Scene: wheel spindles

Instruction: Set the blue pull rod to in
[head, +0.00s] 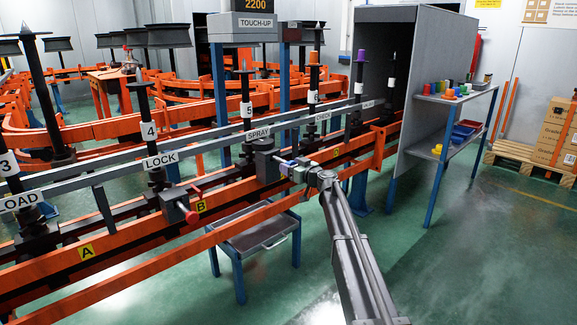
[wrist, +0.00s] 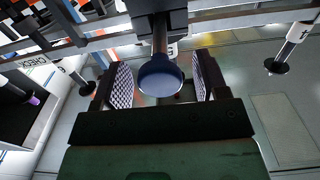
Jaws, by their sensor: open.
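The blue pull rod has a round blue knob (wrist: 161,77) on a grey stem that comes out of a dark housing (wrist: 157,8) in the wrist view. My gripper (wrist: 160,70) is open, with one patterned finger on each side of the knob. Gaps show between the knob and both fingers, so it is not gripped. In the head view my gripper (head: 291,168) is at the dark housing (head: 265,160) under the SPRAY sign, and it largely hides the rod. How far the rod is pulled out cannot be told.
Orange rails (head: 130,253) run along the line. A grey tray cart (head: 262,236) stands below my gripper. A shelf with coloured pots (head: 445,95) stands right; green floor between is clear.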

